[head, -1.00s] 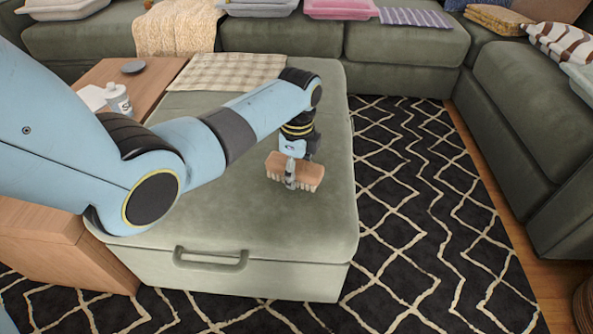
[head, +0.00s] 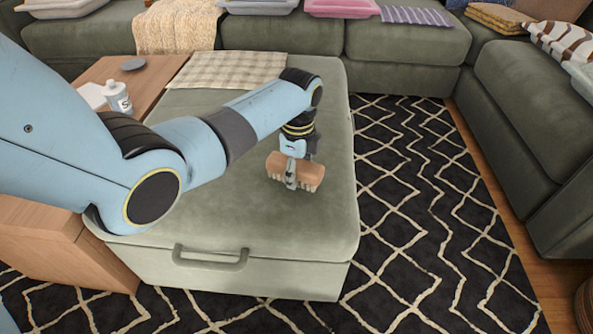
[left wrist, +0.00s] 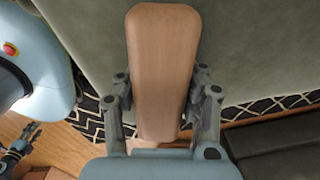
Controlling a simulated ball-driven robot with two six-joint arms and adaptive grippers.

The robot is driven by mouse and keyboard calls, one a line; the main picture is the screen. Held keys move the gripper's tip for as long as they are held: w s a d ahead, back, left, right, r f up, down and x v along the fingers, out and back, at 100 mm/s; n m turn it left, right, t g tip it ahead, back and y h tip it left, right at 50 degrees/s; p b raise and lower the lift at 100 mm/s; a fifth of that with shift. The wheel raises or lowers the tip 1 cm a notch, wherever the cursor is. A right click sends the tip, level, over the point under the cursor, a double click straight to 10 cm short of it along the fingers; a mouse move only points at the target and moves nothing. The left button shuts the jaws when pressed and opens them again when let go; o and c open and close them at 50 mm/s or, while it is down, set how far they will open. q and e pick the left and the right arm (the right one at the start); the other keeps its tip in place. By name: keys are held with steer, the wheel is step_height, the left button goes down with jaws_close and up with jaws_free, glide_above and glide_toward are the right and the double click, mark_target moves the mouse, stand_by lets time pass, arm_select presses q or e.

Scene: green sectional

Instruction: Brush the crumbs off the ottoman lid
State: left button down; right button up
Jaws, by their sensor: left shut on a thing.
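The ottoman (head: 210,213) is green with a padded lid and a handle on its front side. My left gripper (head: 291,178) is over the right part of the lid, shut on a wooden brush (head: 311,172) with pale bristles pointing down. The brush is at or just above the lid; I cannot tell if the bristles touch. In the left wrist view the brush's wooden back (left wrist: 163,60) lies between both fingers (left wrist: 162,100). I cannot make out any crumbs on the lid. My right gripper (left wrist: 20,143) shows small at the left edge of the left wrist view, apart from the ottoman.
A checked cloth (head: 226,71) lies on the lid's far end. A wooden side table (head: 150,80) with a white bottle (head: 117,98) stands left of the ottoman. Green sofas (head: 405,45) border the back and right. The patterned rug (head: 420,200) is clear on the right.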

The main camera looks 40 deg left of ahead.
mark_target(295, 191)
arm_select(q)
steer(key=shift+f+b, duration=0.35)
steer(key=shift+f, duration=0.35)
arm_select(e)
steer(key=shift+s+f, duration=0.2)
steer(key=shift+f, duration=0.2)
